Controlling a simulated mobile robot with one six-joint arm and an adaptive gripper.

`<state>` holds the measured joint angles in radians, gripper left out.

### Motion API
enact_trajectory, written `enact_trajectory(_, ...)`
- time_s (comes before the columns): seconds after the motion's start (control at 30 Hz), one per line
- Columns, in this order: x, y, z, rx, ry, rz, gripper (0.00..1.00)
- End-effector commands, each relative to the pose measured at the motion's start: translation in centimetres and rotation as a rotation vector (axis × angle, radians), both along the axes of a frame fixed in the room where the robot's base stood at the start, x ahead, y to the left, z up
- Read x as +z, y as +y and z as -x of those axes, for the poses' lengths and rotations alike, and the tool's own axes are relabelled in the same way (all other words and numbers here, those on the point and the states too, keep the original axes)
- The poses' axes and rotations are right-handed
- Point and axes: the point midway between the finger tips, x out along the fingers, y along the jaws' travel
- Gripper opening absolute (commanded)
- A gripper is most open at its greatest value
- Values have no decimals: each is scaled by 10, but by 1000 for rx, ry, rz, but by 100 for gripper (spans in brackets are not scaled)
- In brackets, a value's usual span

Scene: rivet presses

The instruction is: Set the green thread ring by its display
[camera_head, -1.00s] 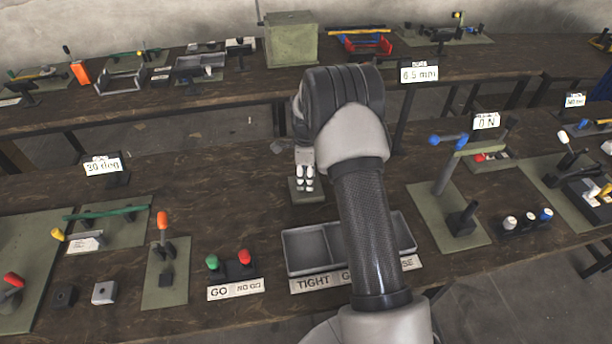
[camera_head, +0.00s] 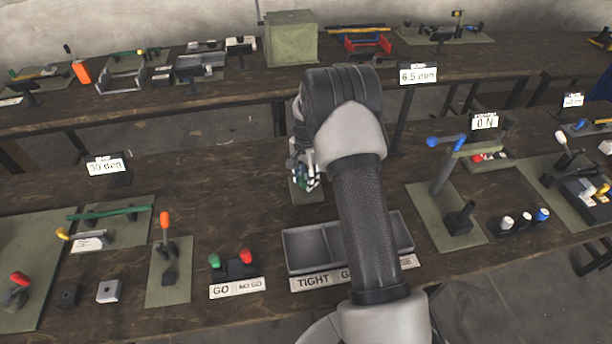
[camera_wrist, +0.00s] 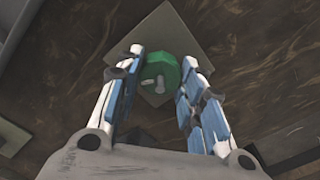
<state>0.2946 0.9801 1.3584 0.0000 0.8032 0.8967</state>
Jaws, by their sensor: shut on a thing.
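The green thread ring (camera_wrist: 160,72) sits between the two fingers of my gripper (camera_wrist: 162,60) in the wrist view, above a small grey-green plate (camera_wrist: 175,30). Pale marks show on its top. In the head view my gripper (camera_head: 306,178) is over the same plate (camera_head: 303,197), with a bit of green between the fingers. My gripper is shut on the ring; my arm hides part of it. A display (camera_head: 418,75) behind the arm, at the right, reads 6.5 mm.
A grey divided tray (camera_head: 308,250) with TIGHT on its label stands in front. Green and red knobs (camera_head: 230,265) are to its left. Another display (camera_head: 485,121) reads 0 N. An angle display (camera_head: 106,165) stands at the left.

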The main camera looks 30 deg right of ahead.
Motion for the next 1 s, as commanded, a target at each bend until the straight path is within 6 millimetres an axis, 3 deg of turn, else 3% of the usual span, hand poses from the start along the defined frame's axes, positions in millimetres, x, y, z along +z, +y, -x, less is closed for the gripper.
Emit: enact_trajectory(1.0,0,0,-1,966,0,1,12)
